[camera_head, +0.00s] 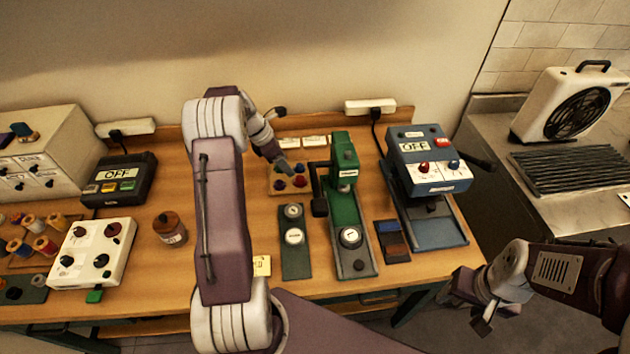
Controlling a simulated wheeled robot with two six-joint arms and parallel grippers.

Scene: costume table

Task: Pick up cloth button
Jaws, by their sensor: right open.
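A small wooden tray (290,192) at the back middle of the table holds several small round red and dark pieces, one of them a red one (299,181). They look like buttons, but I cannot tell which is the cloth button. My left gripper (281,164) points down over the tray's back left part and hides some of it. Its fingers are too small and dark to tell whether they are open or whether they touch a piece. My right gripper (467,309) is open and empty, beyond the table's front right edge and far from the tray.
A green press (345,205) stands right of the tray, with a dark gauge plate (294,240) in front. A blue machine (430,170) stands farther right. A black OFF box (120,178), a white knob box (92,253) and a brown jar (170,229) stand left of my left arm.

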